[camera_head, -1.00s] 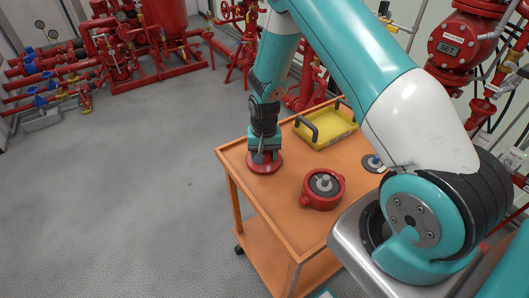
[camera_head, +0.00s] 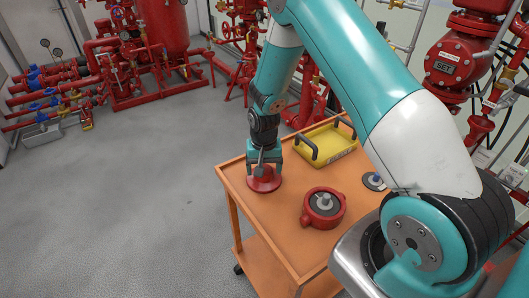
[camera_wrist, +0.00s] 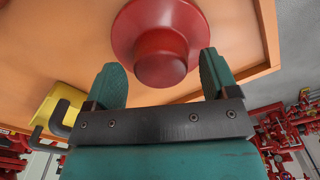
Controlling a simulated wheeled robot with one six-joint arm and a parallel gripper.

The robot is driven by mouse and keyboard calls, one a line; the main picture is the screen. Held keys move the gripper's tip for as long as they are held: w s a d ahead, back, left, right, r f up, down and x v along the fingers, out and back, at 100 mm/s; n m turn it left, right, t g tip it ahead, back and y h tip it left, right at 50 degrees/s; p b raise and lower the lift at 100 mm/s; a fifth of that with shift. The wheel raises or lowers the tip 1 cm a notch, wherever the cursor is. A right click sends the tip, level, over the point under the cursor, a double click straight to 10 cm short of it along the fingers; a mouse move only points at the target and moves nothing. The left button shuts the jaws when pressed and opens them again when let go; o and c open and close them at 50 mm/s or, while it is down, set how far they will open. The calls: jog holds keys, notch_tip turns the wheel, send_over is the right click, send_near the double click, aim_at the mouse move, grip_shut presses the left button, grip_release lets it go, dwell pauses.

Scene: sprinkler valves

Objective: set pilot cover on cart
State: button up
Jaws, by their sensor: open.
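The pilot cover, a red round disc with a raised knob, lies on the orange cart (camera_head: 285,233) near its left edge; it shows in the head view (camera_head: 264,182) and the wrist view (camera_wrist: 160,35). My gripper (camera_head: 265,167) is right above it, pointing down. In the wrist view my gripper (camera_wrist: 163,78) has its two teal fingers spread wide on either side of the knob, with a gap visible at each side. The cover rests flat on the cart top.
A yellow tray (camera_head: 325,146) with dark handles is at the back. Red piping (camera_head: 165,45) stands behind; grey floor lies open at left.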

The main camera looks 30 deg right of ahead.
notch_tip(320, 180, up, 10)
jog(key=b, duration=0.1)
jog(key=s+a+r+n+y, duration=0.2)
jog(key=s+a+r+n, duration=0.3)
jog(key=a+r, duration=0.45)
jog(key=s+a+r+n+y, duration=0.1)
jog(key=s+a+r+n, duration=0.3)
jog(key=s, duration=0.6)
jog(key=s+a+r+n+y, duration=0.1)
jog(key=s+a+r+n, duration=0.3)
jog(key=s, duration=0.6)
jog(key=shift+r, duration=0.45)
